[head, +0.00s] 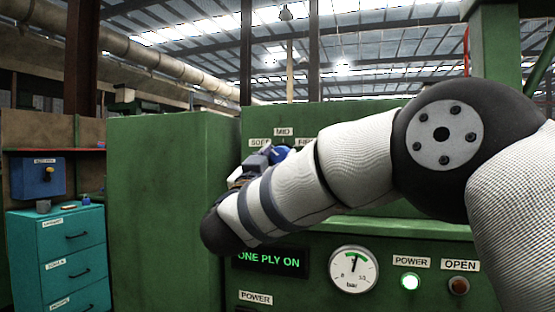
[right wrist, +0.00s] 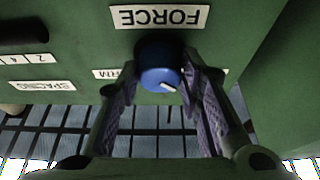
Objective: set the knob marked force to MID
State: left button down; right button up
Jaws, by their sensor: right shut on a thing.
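The force knob is blue (right wrist: 158,62) and sits below the upside-down FORCE label (right wrist: 160,17) in the right wrist view. Its white mark points down and slightly right there, on the side away from FORCE. In the head view a bit of the blue knob (head: 279,153) shows under the MID label (head: 284,132), with SOFT (head: 260,143) to the left and FIRM partly hidden. My right gripper (right wrist: 164,78) is shut on the knob, one finger on each side. In the head view my right arm hides most of the knob. My left gripper is not in view.
A SPACING label (right wrist: 40,86) is beside the knob. Teal drawers (head: 70,260) stand at left.

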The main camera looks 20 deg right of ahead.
jog(key=m+g+h, duration=0.1)
jog(key=m, duration=0.2)
jog(key=m+g+h, duration=0.1)
jog(key=m, duration=0.3)
jog(key=shift+a+g+h, duration=0.1)
jog(key=shift+g+h, duration=0.2)
jog(key=shift+g, duration=0.1)
jog(key=m+g, duration=0.1)
jog(key=m, duration=0.2)
jog(key=m+g+h, duration=0.1)
jog(key=m, duration=0.2)
jog(key=shift+w+a+r+g, duration=0.1)
jog(key=shift+g, duration=0.2)
jog(key=shift+m, duration=0.4)
jog(key=o, duration=1.1)
